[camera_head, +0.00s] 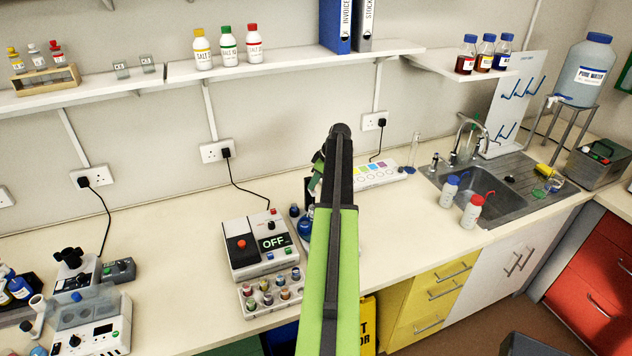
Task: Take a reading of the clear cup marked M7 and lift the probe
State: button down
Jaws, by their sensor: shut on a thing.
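My green and black arm rises through the middle of the view and bends down behind itself. My gripper is hidden behind it, so its jaws and anything in them do not show. Two small clear cups stand on the left wall shelf, one at the left (121,70) and one at the right (147,64); their marks are too small to read. I cannot make out a cup marked M7. No probe can be told apart; the bench behind my arm is hidden.
A blue flask (305,224) is close against my arm. A white colour-spot strip (381,173) lies behind at right.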

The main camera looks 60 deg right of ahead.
jog(key=shift+r, duration=0.85)
jog(key=shift+f, duration=0.2)
jog(key=c, duration=1.5)
grip_release()
jog(key=shift+r, duration=0.1)
jog(key=p+v, duration=1.1)
jog(key=v, duration=0.1)
